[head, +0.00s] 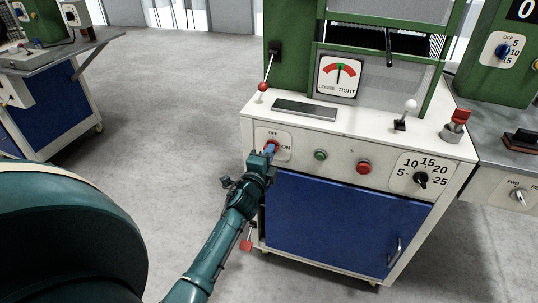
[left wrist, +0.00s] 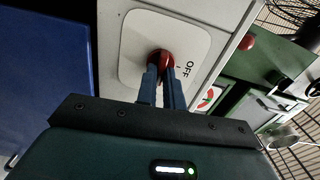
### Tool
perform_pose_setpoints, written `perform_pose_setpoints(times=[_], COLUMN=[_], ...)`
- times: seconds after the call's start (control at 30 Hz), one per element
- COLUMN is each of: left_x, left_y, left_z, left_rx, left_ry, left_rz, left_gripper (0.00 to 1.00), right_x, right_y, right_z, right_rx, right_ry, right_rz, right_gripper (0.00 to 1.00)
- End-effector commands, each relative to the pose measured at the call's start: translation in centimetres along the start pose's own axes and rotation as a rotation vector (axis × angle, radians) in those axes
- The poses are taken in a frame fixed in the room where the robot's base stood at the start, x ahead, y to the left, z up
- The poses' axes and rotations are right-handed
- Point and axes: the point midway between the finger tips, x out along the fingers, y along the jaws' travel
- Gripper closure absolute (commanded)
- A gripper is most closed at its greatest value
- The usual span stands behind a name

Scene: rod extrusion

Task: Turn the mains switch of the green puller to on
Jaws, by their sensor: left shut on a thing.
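The green puller (head: 292,62) has a white front panel with a mains switch plate (head: 286,137) at its left end, marked OFF and ON. The red knob of the mains switch (left wrist: 160,57) shows in the left wrist view, on the white plate (left wrist: 136,28) beside the word OFF. My left gripper (head: 268,150) is at this plate, its blue fingers (left wrist: 161,82) shut on the red knob. The fingers hide part of the knob, so I cannot tell exactly which mark it points to. My right gripper is not in view.
A green button (head: 320,155), a red button (head: 363,167) and a black dial (head: 420,180) sit right of the switch. A red-knobbed lever (head: 263,86) stands above it. A blue cabinet door (head: 335,222) is below. Open grey floor (head: 165,110) lies left.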

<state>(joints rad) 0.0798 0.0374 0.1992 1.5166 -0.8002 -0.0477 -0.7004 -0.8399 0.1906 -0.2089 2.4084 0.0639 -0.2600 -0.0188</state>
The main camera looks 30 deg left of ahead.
Motion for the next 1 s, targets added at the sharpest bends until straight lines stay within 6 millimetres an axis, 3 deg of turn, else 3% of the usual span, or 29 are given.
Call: perform_pose_setpoints(times=[0.67, 0.7, 1.0], left_x=[0.14, 0.14, 0.06], left_y=[-0.33, -0.34, -0.15], left_z=[0.01, 0.01, 0.01], left_rx=[0.069, 0.069, 0.066], left_ry=[0.0, 0.0, 0.0], left_rz=[-0.007, -0.007, -0.003], left_gripper=[1.0, 0.9, 0.69], right_x=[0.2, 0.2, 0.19], right_y=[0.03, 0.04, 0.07], right_z=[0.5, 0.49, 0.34], right_rx=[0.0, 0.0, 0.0], right_ry=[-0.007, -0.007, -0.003], right_rz=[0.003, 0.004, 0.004], right_gripper=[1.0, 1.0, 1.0])
